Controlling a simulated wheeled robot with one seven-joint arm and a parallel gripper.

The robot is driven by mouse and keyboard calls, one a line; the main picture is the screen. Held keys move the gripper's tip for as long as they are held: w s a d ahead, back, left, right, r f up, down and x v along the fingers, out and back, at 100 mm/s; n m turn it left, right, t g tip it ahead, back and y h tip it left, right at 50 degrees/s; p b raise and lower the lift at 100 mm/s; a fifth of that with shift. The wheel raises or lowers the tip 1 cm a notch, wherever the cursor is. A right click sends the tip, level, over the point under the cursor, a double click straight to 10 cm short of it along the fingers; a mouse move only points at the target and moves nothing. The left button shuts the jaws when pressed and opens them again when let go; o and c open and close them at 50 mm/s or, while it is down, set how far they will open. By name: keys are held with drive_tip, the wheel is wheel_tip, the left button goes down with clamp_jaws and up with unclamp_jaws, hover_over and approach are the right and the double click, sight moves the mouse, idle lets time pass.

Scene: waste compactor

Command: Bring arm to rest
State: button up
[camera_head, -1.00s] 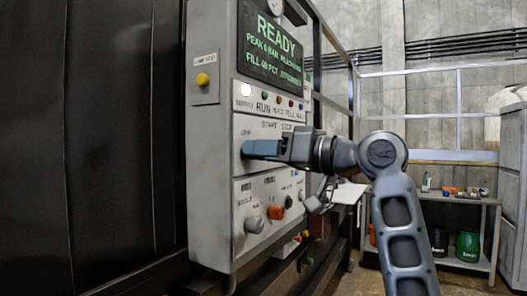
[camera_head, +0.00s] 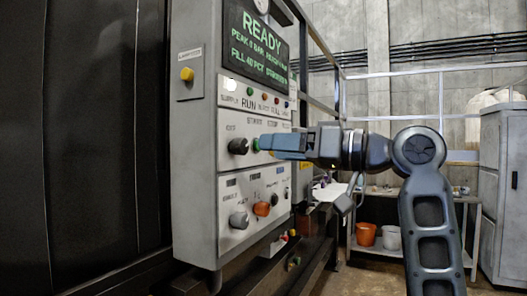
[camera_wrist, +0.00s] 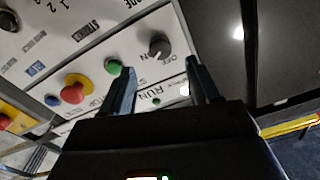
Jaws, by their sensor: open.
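My gripper (camera_head: 264,146) is in front of the compactor's grey control panel (camera_head: 208,190), with its fingers pointing left toward the start/stop row. In the wrist view my gripper (camera_wrist: 160,75) shows two blue-grey fingers spread apart with nothing between them. A dark rotary knob (camera_head: 238,146) sits left of the fingertips; it also shows in the wrist view (camera_wrist: 160,45) beyond and between the fingers. A green button (camera_head: 256,145) is close beside the fingertips; I cannot tell if they touch. The display (camera_head: 256,45) reads READY.
A yellow button (camera_head: 187,74) is on a side box at left. Lower on the panel are a grey knob (camera_head: 239,220) and an orange knob (camera_head: 262,208). A shelf with an orange bucket (camera_head: 366,234) and a grey cabinet (camera_head: 505,150) stand behind my arm.

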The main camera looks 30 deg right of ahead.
drive_tip(key=shift+s+d, duration=0.25)
drive_tip(key=shift+s, duration=0.15)
drive_tip(key=shift+f, duration=0.1)
wheel_tip(320, 180, down, 21)
drive_tip(key=s+m+t+h, duration=0.1)
drive_tip(key=m+t+h, duration=0.2)
drive_tip(key=m+h, duration=0.25)
drive_tip(key=s+a+f+m+g+h, duration=0.1)
drive_tip(key=s+f+m+h, duration=0.1)
drive_tip(key=s+f, duration=0.4)
drive_tip(key=s+a+f+m+h, duration=0.15)
drive_tip(key=s+f, duration=0.25)
drive_tip(key=f, duration=0.4)
drive_tip(key=s+f+n+g+h, duration=0.1)
drive_tip(key=s+f, duration=0.3)
drive_tip(key=s, duration=0.5)
drive_tip(key=s+f+h, duration=0.2)
drive_tip(key=s+f, duration=0.2)
drive_tip(key=s, duration=0.4)
drive_tip(key=s+a+r+n, duration=0.1)
drive_tip(key=s+n, duration=0.1)
drive_tip(key=s, duration=0.6)
drive_tip(key=s+a+r+n+y, duration=0.1)
drive_tip(key=s, duration=0.6)
drive_tip(key=shift+s+a+r+n+g, duration=0.15)
drive_tip(key=shift+s+r+n+g, duration=0.15)
drive_tip(key=shift+s+n+g, duration=0.1)
